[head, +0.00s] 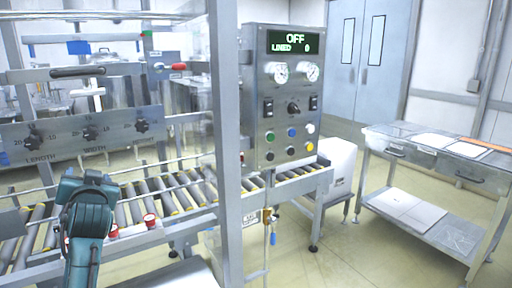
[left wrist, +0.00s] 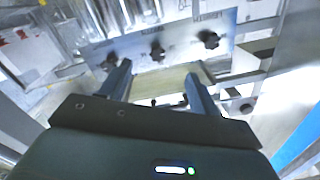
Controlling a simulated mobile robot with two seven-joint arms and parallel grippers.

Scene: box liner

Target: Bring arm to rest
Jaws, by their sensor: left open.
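My left arm (head: 88,225), dark teal, rises at the lower left of the head view in front of the roller conveyor (head: 170,188). Its gripper fingers cannot be made out there. In the left wrist view my left gripper (left wrist: 158,85) is open, two blue-grey fingers apart with nothing held between them. Beyond the fingers is the machine's grey panel with black knobs (left wrist: 158,52). The same knob panel (head: 75,138), marked LENGTH and WIDTH, shows in the head view. My right arm and gripper are not in view.
A grey control box (head: 285,95) displays OFF and LINED 0. A metal post (head: 228,150) stands right of my left arm. Red knobs (head: 150,220) sit on the conveyor's near rail. A steel table (head: 400,155) stands at right, with open floor before it.

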